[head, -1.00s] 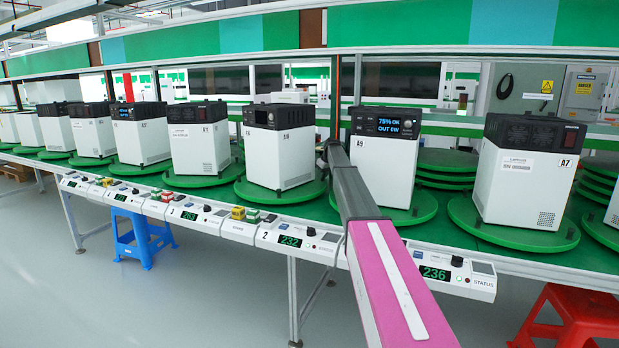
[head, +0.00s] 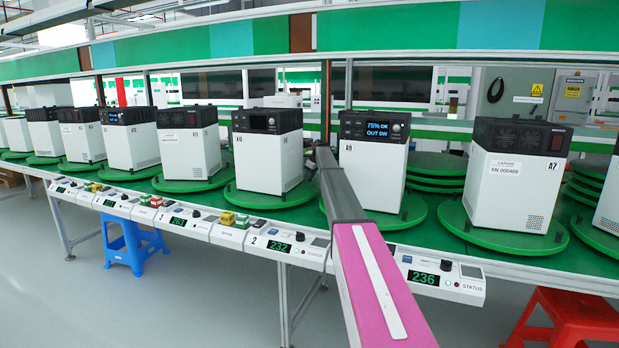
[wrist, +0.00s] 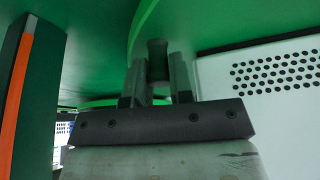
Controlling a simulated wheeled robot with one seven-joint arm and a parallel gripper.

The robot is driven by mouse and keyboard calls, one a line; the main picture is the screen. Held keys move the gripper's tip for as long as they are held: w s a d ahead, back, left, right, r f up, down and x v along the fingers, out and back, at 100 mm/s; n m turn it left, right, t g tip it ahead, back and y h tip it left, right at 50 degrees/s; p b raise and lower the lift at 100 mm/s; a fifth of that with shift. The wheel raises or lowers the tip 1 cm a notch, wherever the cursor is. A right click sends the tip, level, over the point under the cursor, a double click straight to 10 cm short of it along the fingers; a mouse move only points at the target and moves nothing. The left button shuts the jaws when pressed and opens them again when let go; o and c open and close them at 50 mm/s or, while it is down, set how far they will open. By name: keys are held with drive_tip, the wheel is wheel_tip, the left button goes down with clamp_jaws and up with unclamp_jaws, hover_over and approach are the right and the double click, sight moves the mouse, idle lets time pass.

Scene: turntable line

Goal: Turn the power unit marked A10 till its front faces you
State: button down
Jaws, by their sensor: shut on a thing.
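The white power unit (head: 257,165) with a black top, its small label seeming to read A10, stands upright on a round green turntable (head: 245,199) left of my arm. Two sides show. The wider left side, with a small dark screen and a knob on its black top, faces mostly toward me, angled a little left. In the wrist view my gripper (wrist: 159,75) is shut on a short dark peg (wrist: 157,58) at a green disc's rim. A white panel with round holes (wrist: 280,75) is beside it. In the head view my arm hides the gripper.
The A9 unit (head: 372,170), its screen lit, stands just right of my arm. The A7 unit (head: 515,190) is farther right. More units line the left. A control strip (head: 240,237) runs along the front edge. A blue stool (head: 132,240) and red stool (head: 568,318) stand below.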

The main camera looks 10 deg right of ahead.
drive_tip(key=c, duration=1)
unclamp_jaws()
drive_tip(key=shift+r, duration=0.15)
